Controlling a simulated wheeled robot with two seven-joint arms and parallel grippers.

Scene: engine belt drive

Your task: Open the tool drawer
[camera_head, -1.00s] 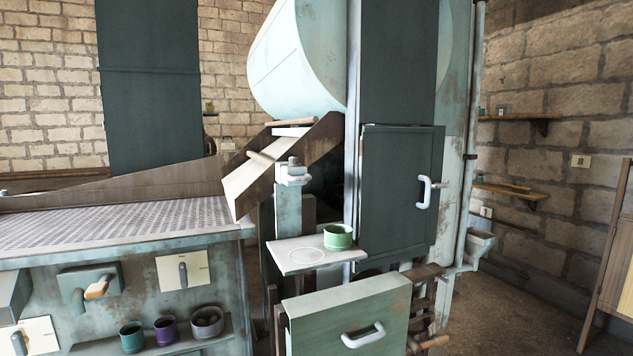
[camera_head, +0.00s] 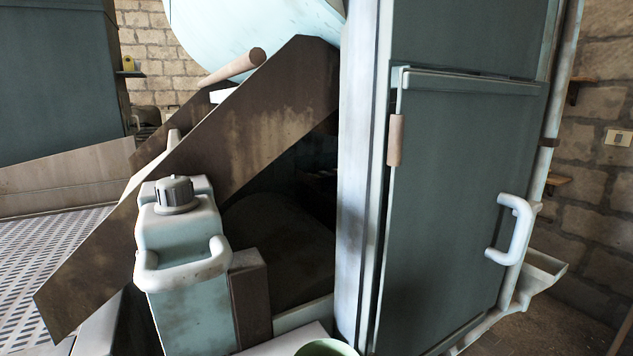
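No drawer front shows in the head view now. It shows a tall dark green cabinet door (camera_head: 455,200) on the right, shut or nearly so, with a white handle (camera_head: 515,232) on its right side. Neither of my grippers is in view, so I cannot see where they are or how they stand.
A pale box with a grey knob (camera_head: 175,193) and white side grips stands at lower left before a sloping brown chute (camera_head: 250,130). A green cup's rim (camera_head: 325,348) shows at the bottom edge. A perforated bed (camera_head: 45,260) lies at left; bare floor shows at lower right.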

